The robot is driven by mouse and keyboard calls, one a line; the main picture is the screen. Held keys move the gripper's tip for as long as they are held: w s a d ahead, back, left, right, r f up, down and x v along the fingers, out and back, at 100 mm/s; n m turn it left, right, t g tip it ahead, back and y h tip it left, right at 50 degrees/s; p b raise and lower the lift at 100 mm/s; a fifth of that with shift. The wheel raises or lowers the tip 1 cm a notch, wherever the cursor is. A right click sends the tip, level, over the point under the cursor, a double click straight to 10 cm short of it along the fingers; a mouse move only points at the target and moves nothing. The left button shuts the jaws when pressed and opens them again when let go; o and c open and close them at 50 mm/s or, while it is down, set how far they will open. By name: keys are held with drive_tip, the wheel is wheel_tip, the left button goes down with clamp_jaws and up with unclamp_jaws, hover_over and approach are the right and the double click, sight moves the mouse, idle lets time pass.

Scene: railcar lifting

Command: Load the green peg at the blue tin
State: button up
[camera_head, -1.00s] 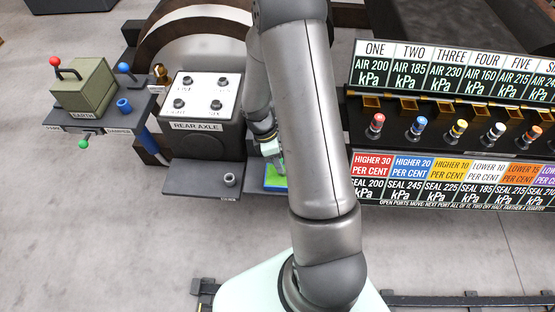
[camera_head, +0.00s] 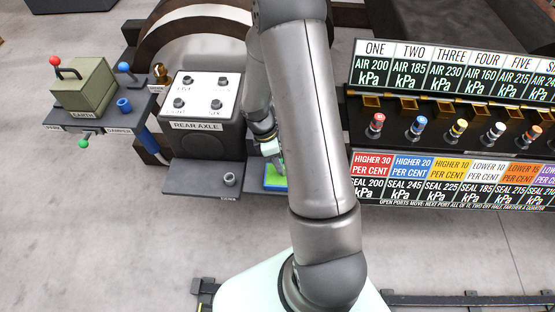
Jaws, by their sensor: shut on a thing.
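My gripper (camera_head: 274,157) points down, partly hidden by my own arm. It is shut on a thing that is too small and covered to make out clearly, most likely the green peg. Its fingertips are right over a small blue holder (camera_head: 268,168), which looks like the blue tin, with a bright green patch (camera_head: 275,183) at its front. Whether the held thing touches the holder I cannot tell. The right side of the holder is hidden behind my arm.
The REAR AXLE box (camera_head: 208,140) with several dark knobs stands just left of my gripper; its shelf (camera_head: 200,180) holds a small grey ring (camera_head: 230,180). A rack of coloured plugs (camera_head: 440,108) is at right.

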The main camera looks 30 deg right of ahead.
wheel_tip(320, 180, up, 7)
drive_tip(key=p, duration=0.6)
idle(0.3)
idle(0.7)
